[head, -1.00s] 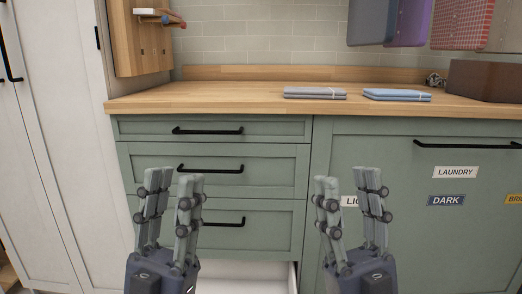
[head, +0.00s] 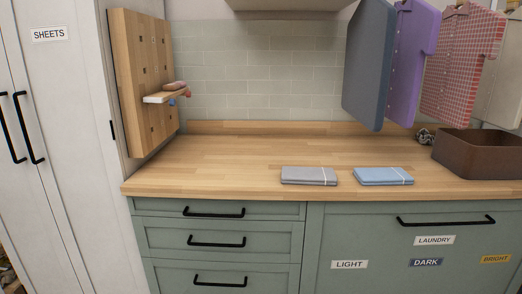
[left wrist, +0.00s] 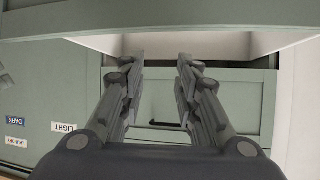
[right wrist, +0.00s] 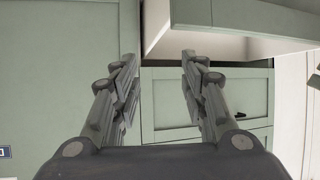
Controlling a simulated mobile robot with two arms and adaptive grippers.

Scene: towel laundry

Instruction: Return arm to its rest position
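My left gripper (left wrist: 160,65) shows in the left wrist view with its two fingers apart and nothing between them. My right gripper (right wrist: 160,65) shows in the right wrist view, also with fingers apart and empty. Neither gripper is in the head view. Both wrist views show green cabinet fronts and a pale open drawer (right wrist: 215,42) beyond the fingers. A grey folded towel (head: 309,176) and a blue folded towel (head: 384,176) lie side by side on the wooden counter (head: 235,160).
Green drawers (head: 218,241) and a laundry front (head: 400,225) labelled light, dark and bright are below the counter. A brown basket (head: 485,155) stands at right under hanging clothes (head: 405,65). A wooden pegboard (head: 138,75) and white sheets cabinet (head: 60,130) are at left. The counter's left half is clear.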

